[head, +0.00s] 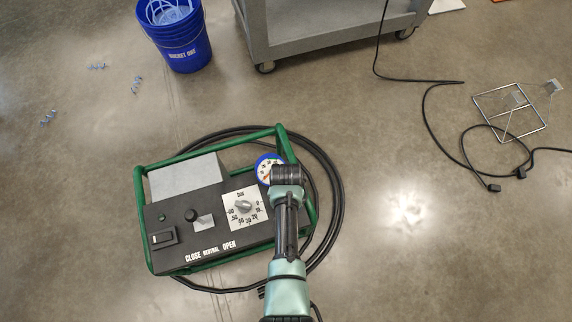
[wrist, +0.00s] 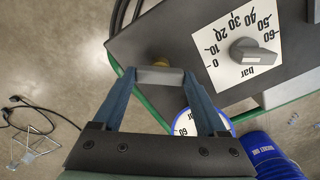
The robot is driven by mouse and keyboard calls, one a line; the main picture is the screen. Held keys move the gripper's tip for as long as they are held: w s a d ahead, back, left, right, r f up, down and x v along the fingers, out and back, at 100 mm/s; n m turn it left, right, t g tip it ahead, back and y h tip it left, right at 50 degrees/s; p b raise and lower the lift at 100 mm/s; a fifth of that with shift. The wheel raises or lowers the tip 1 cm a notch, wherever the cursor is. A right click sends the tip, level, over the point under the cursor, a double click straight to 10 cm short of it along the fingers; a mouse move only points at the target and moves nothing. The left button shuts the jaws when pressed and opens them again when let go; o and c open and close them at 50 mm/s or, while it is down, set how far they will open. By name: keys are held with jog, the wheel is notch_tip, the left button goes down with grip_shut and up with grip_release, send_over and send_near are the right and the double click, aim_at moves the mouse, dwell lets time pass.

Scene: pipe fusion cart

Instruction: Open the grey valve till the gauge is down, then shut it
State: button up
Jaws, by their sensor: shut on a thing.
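The grey valve handle (wrist: 160,77) is a small bar on a brass stem (wrist: 160,62) at the edge of the black control panel. My gripper (wrist: 161,78) is shut on this handle, one blue finger at each end. In the head view my wrist and arm hide the valve and the fingers. The blue-rimmed gauge (head: 266,166) sits beside my wrist, partly covered. It also shows in the wrist view (wrist: 184,124), partly behind a finger. Its needle cannot be read clearly.
The panel (head: 172,216) in the green frame (head: 140,225) also bears a grey knob (head: 243,205) on a white bar scale and a black-topped lever (head: 191,215). Black hose coils around the unit. A blue bucket (head: 184,45) and a grey cart (head: 330,38) stand behind.

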jog(key=n+p, duration=0.1)
jog(key=n, duration=0.2)
jog(key=shift+n, duration=0.3)
jog(key=shift+n+p, duration=0.3)
jog(key=shift+n, duration=1.5)
jog(key=o, duration=1.3)
notch_tip(320, 180, up, 13)
jog(key=p, duration=0.5)
